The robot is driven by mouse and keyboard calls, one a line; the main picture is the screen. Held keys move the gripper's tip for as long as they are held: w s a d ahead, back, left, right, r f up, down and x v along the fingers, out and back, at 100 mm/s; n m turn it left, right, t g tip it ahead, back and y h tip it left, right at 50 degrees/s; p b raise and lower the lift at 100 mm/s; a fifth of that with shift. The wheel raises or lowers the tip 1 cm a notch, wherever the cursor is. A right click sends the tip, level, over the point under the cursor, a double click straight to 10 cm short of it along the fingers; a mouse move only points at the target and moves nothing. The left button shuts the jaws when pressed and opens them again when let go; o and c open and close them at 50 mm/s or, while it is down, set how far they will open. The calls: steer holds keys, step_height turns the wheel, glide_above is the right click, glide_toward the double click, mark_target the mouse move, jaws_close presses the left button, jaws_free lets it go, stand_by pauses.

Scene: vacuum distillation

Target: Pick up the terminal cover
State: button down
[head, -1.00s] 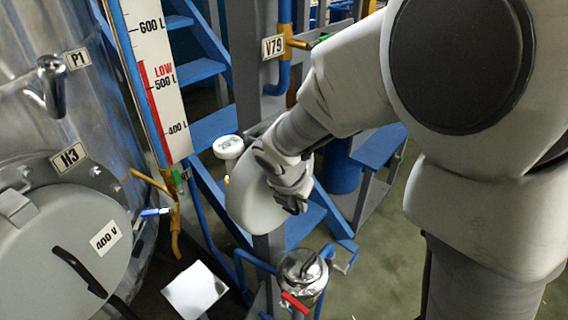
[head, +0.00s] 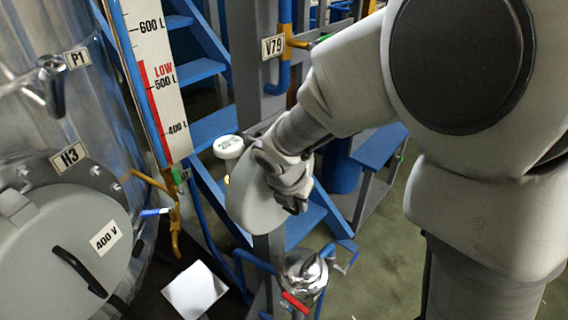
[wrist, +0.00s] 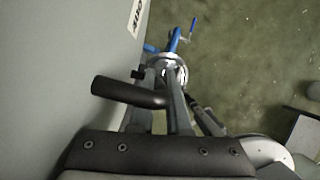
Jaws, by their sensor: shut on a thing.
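A grey rounded terminal cover (head: 252,210) hangs beside my gripper (head: 290,197) in the middle of the head view, in front of a grey post. In the wrist view the cover's grey face (wrist: 60,70) fills the left, with part of a "400" label and a black handle (wrist: 125,92). My gripper (wrist: 160,110) is shut on this handle; its fingers partly hide it. Another round grey cover (head: 50,250), labelled "400 V" and with a black handle, sits on the steel tank at the left of the head view, under the N3 label.
The steel tank (head: 60,125) with a level scale (head: 152,80) stands at the left. Blue steps (head: 205,70) and pipes lie behind the gripper. A small shiny vessel (head: 303,278) with a red-handled valve (head: 295,302) is below it. Green floor (head: 375,270) is free to the right.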

steer(key=shift+r, duration=0.1)
stand_by(0.3)
steer(key=shift+r, duration=0.6)
steer(key=s+d+r+p, duration=0.3)
steer(key=s+d+r, duration=0.4)
steer(key=d+r, duration=0.2)
steer(key=shift+s+r+p, duration=0.2)
steer(key=shift+r+p, duration=0.1)
steer(key=shift+p, duration=0.1)
